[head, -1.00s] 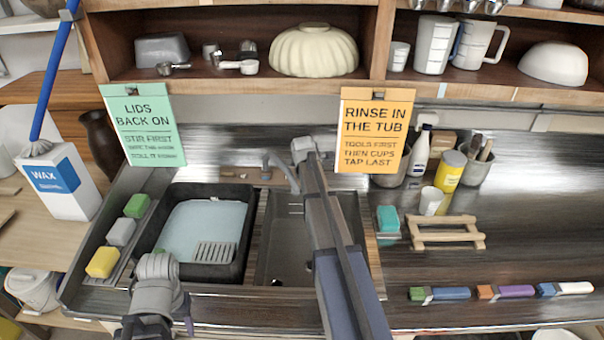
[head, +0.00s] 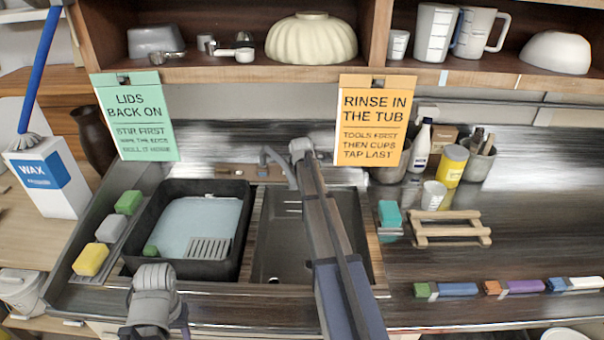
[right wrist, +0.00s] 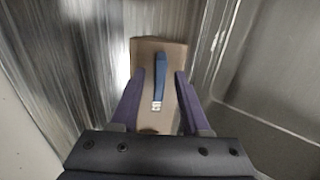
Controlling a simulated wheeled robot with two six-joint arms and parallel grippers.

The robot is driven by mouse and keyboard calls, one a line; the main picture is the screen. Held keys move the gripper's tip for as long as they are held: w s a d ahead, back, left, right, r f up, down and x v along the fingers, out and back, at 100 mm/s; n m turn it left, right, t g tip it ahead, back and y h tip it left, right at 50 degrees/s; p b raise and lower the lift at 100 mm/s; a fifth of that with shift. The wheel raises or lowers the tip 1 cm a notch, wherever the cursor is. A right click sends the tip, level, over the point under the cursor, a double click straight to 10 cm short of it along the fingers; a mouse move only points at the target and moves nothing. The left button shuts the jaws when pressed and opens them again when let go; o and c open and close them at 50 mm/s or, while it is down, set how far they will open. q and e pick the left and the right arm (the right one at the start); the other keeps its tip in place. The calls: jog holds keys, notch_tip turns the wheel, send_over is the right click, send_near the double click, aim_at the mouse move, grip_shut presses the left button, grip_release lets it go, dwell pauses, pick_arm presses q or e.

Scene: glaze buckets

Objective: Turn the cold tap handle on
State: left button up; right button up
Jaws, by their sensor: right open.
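The cold tap handle (right wrist: 160,80) is a blue lever with a pale end, on a tan block (right wrist: 145,52) in the right wrist view. My right gripper (right wrist: 160,75) is open, with one purple finger on each side of the lever. I cannot tell whether either finger touches it. In the head view my right gripper (head: 302,150) is over the back of the sink, beside the grey curved spout (head: 274,160), and my arm hides the blue lever. My left gripper (head: 152,285) is low in front of the grey-black tub; its fingers do not show clearly.
A dark sink basin (head: 280,235) lies under my right arm. A black tub (head: 165,215) with pale liquid stands left of it. An orange sign (head: 375,120) hangs close right of my right gripper. A wooden rack (head: 450,228) stands on the right counter.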

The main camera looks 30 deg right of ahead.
jog(key=shift+c, duration=0.3)
grip_shut()
jog(key=shift+n, duration=0.3)
jog(key=n, duration=0.9)
jog(key=shift+n, duration=2.1)
jog(key=shift+a, duration=0.1)
